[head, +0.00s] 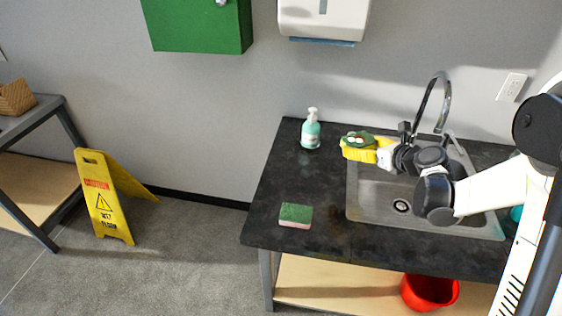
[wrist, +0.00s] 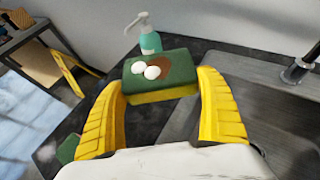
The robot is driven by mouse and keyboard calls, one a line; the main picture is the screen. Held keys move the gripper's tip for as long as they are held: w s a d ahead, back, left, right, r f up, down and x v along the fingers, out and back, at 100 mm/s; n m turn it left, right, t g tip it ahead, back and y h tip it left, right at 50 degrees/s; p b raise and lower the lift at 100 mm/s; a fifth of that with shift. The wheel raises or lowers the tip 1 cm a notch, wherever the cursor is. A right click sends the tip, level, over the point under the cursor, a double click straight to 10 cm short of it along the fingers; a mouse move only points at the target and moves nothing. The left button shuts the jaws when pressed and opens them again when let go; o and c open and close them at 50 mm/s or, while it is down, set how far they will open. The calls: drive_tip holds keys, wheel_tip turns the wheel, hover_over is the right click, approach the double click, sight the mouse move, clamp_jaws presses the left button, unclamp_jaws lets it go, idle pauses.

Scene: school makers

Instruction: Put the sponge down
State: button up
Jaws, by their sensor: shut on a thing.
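My gripper (head: 366,150) has yellow fingers and is above the far left part of the sink. It is shut on a green and yellow sponge (wrist: 158,78), which sits between the two fingertips in the wrist view. White foam blobs and a brown stain lie on the sponge's green top. In the head view the held sponge (head: 357,139) is partly hidden by the fingers. A second sponge (head: 295,214), green on top and pinkish below, lies flat on the dark counter (head: 330,236) near its front left edge.
A teal soap bottle (head: 310,132) stands at the back left of the counter. The steel sink (head: 381,209) with its tall faucet (head: 440,90) takes up the right side. The counter between bottle and second sponge is clear. A red bucket (head: 428,290) sits below.

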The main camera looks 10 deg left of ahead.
drive_tip(key=w+a+f+n+y, duration=0.1)
drive_tip(key=w+a+f+n, duration=0.1)
drive_tip(key=w+a+f, duration=0.25)
drive_tip(key=b, duration=0.4)
hover_over(300, 171)
drive_tip(key=s+d, duration=0.2)
drive_tip(key=d, duration=0.1)
drive_tip(key=shift+g, duration=0.4)
wheel_tip(300, 171, down, 7)
drive_tip(key=shift+s+a, duration=0.15)
wheel_tip(300, 171, down, 4)
drive_tip(key=shift+f+b, duration=0.1)
drive_tip(key=shift+b, duration=1.05)
drive_tip(key=o, duration=0.8)
